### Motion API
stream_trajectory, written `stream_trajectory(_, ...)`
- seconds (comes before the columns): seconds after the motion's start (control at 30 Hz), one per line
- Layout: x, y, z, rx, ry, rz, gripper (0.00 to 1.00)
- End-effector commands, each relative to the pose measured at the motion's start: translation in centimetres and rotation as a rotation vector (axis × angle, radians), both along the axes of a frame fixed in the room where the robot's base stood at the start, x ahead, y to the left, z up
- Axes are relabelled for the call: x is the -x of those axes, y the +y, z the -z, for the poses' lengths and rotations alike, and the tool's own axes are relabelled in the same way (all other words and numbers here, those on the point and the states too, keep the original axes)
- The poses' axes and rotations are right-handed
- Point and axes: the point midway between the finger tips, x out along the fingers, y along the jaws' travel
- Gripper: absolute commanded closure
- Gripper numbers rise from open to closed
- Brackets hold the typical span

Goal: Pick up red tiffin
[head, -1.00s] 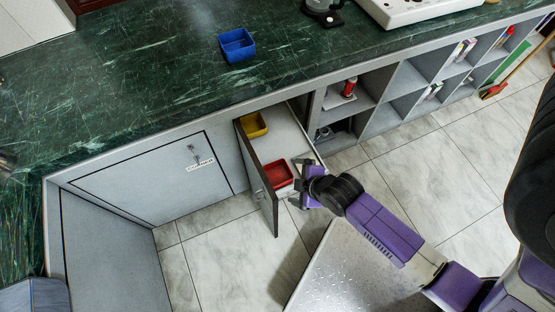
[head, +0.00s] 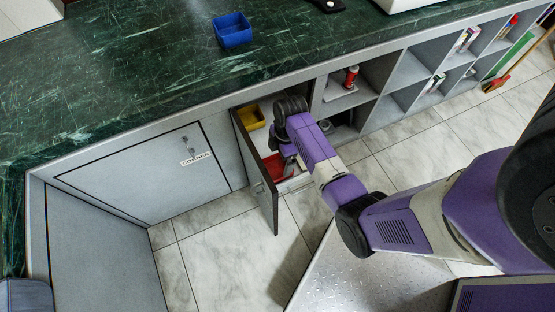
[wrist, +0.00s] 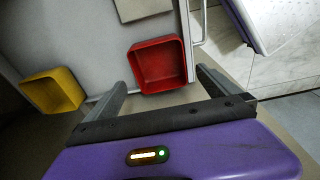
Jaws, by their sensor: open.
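The red tiffin (wrist: 158,65) is an open square box in the pulled-out drawer (head: 291,184). In the head view the red tiffin (head: 273,165) is partly hidden by my arm. My gripper (wrist: 165,84) is open above the drawer. In the wrist view the red tiffin lies ahead of and between the two fingers, with no contact visible. In the head view my gripper (head: 287,160) is largely covered by my wrist.
A yellow box (head: 250,117) sits further back in the drawer; it also shows in the wrist view (wrist: 53,90). A blue box (head: 232,30) is on the green counter (head: 130,80). Open shelves (head: 400,75) lie to the right.

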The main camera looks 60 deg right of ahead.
Motion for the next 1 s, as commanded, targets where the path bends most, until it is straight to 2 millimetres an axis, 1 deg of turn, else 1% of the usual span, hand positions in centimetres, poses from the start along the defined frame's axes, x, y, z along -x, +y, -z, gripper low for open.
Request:
stream_trajectory(0.3, -0.3, 0.3, 4.3, 0.000, 0.001, 0.000, 0.00)
stream_trajectory(0.4, -0.4, 0.4, 5.0, 0.001, 0.000, 0.000, 0.00)
stream_trajectory(1.0, -0.3, 0.4, 5.3, 0.001, 0.000, 0.001, 0.00)
